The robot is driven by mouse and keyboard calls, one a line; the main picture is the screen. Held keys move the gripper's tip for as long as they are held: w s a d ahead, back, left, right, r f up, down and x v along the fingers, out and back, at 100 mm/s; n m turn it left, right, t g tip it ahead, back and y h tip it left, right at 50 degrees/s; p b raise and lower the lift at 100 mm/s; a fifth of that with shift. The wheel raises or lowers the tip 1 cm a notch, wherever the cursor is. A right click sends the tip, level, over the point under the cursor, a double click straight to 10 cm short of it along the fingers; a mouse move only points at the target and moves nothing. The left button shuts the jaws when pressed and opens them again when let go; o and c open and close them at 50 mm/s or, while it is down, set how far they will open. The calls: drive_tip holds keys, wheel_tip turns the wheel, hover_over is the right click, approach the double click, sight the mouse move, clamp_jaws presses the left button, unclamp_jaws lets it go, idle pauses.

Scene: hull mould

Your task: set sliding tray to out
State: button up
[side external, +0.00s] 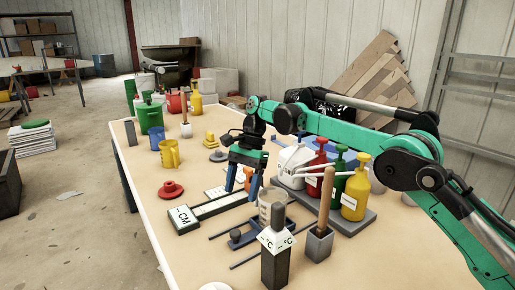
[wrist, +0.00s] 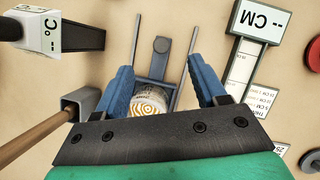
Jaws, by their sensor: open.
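The sliding tray is a small blue-grey plate with a round dark knob, lying low between two thin grey rails; it shows in the side view (side external: 248,237) and the wrist view (wrist: 157,66). My gripper (side external: 241,193) is above the table, behind the tray in the side view. In the wrist view my gripper (wrist: 159,65) has its blue fingers spread wide on either side of the tray, with nothing held between them. A round container with orange and white rings (wrist: 150,98) shows between the fingers and hides part of the tray.
A long scale marked CM (side external: 186,218) lies left of the tray. A thermometer block marked °C (side external: 276,242) and a grey holder with a wooden handle (side external: 318,242) stand in front and right. Pump bottles (side external: 355,187) stand behind right.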

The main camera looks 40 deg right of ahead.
sight(235, 232)
wheel_tip(235, 232, down, 4)
drive_tip(key=shift+a+f, duration=0.1)
drive_tip(key=shift+x, duration=2.7)
drive_tip(key=shift+s, duration=0.1)
drive_tip(key=shift+c, duration=0.2)
clamp_jaws()
drive_tip(key=shift+a, duration=0.1)
